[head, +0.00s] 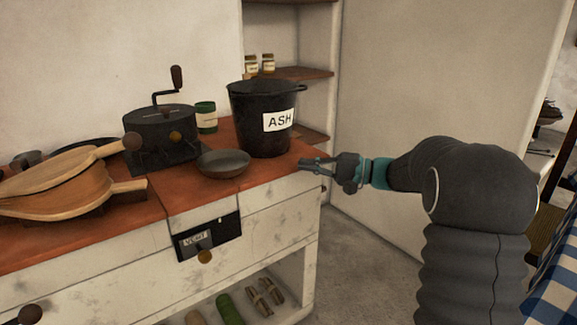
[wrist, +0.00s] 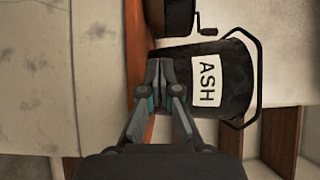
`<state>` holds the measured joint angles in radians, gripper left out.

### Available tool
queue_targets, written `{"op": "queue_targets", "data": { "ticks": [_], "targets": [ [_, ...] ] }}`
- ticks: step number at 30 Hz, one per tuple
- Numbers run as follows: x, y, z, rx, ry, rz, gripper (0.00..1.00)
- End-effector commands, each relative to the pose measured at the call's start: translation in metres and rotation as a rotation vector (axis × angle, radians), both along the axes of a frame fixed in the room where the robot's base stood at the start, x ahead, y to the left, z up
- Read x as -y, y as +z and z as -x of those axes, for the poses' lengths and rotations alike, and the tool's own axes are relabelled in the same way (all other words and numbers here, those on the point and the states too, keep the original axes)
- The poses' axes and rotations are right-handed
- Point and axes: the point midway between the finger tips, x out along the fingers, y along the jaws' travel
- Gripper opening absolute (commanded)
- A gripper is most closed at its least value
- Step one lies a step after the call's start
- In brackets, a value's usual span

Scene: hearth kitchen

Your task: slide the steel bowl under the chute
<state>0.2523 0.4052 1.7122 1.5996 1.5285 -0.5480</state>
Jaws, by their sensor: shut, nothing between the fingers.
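The steel bowl (head: 223,164), dark grey and shallow, sits upright near the front edge of the red-brown counter. A black mill with a crank (head: 160,134) stands behind it to the left; I cannot clearly make out a chute on it. My gripper (head: 304,163) is at the counter's right end, to the right of the bowl and apart from it. Its fingers are together and empty in the wrist view (wrist: 159,66). I cannot make out the bowl in the wrist view.
A black bucket marked ASH (head: 250,102) stands right of the bowl, close to my gripper. Wooden bellows (head: 62,188) lie left on the counter (head: 196,195). A green tin (head: 206,117) stands behind. A vent drawer (head: 208,238) is below the bowl.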

Motion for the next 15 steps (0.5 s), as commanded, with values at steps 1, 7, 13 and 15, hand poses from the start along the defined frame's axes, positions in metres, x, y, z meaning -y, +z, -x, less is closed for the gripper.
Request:
{"op": "queue_targets", "data": {
  "ticks": [1, 7, 13, 15],
  "targets": [
    [-0.008, 0.001, -0.001, 0.0, 0.005, 0.0, 0.0],
    [-0.043, 0.001, -0.012, -0.001, 0.005, 0.002, 0.0],
    [-0.079, 0.001, -0.023, -0.002, 0.005, 0.003, 0.0],
    [-0.09, 0.001, -0.026, -0.002, 0.004, 0.002, 0.0]
  ]
}}
